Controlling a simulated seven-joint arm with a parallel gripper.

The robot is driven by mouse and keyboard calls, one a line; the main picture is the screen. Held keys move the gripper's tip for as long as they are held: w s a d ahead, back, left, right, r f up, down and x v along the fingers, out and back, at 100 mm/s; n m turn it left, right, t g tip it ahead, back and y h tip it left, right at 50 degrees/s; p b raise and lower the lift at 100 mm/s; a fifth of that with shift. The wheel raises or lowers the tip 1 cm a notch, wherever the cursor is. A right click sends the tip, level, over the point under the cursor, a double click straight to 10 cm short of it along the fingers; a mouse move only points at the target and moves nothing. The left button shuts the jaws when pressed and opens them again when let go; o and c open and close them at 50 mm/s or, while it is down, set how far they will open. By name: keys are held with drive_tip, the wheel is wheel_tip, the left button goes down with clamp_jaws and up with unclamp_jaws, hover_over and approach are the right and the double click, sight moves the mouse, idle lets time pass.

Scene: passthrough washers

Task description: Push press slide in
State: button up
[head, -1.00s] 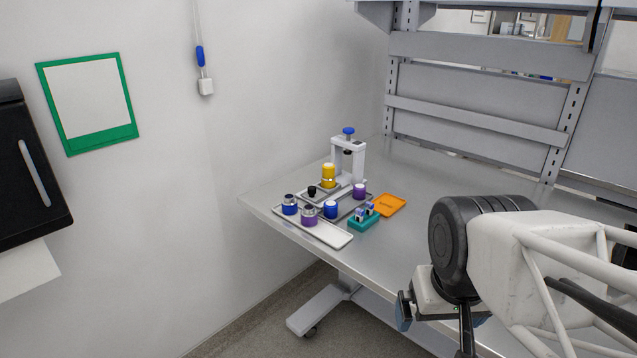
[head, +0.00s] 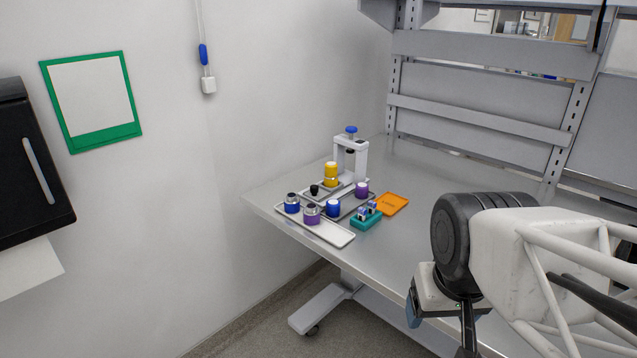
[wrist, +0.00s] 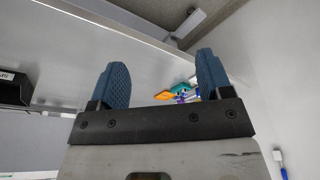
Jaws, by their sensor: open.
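A white press (head: 351,158) with a blue knob stands on the bench at the back of a cluster of parts. Its slide (head: 322,189) lies at the frame's foot, with a yellow cylinder (head: 331,174) and a small black knob (head: 314,190) on it. How far the slide is in I cannot tell at this size. My gripper (wrist: 158,85) is open and empty, with two blue fingers apart in the wrist view. In the head view it hangs by the bench's front edge, well right of and nearer than the press, its fingers mostly hidden.
A white tray (head: 333,236) holds a blue and a purple part. A grey tray (head: 348,206) carries another blue and purple part. A teal block (head: 366,220) and an orange plate (head: 393,204) lie right of them. The bench (head: 440,190) right of these is clear; a wall stands left.

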drive_tip(key=shift+w+r, duration=0.15)
drive_tip(key=shift+w, duration=0.2)
drive_tip(key=shift+c, duration=1)
drive_tip(key=w+a+r+n, duration=0.1)
drive_tip(key=w+r, duration=0.2)
drive_tip(key=w, duration=0.6)
drive_tip(key=w+a+r, duration=0.1)
drive_tip(key=w+r, duration=0.2)
drive_tip(key=w, duration=0.5)
drive_tip(key=n+g, duration=0.3)
hover_over(314, 186)
drive_tip(key=f, duration=1)
drive_tip(key=s+f, duration=0.1)
drive_tip(key=f, duration=0.4)
drive_tip(key=shift+d+f, duration=0.2)
drive_tip(key=shift+d, duration=0.15)
drive_tip(key=shift+w+a+f, duration=0.2)
drive_tip(key=shift+w+f, duration=0.1)
drive_tip(key=shift+w, duration=0.15)
drive_tip(key=shift+s+a+f, duration=0.1)
drive_tip(key=shift+f, duration=3.8)
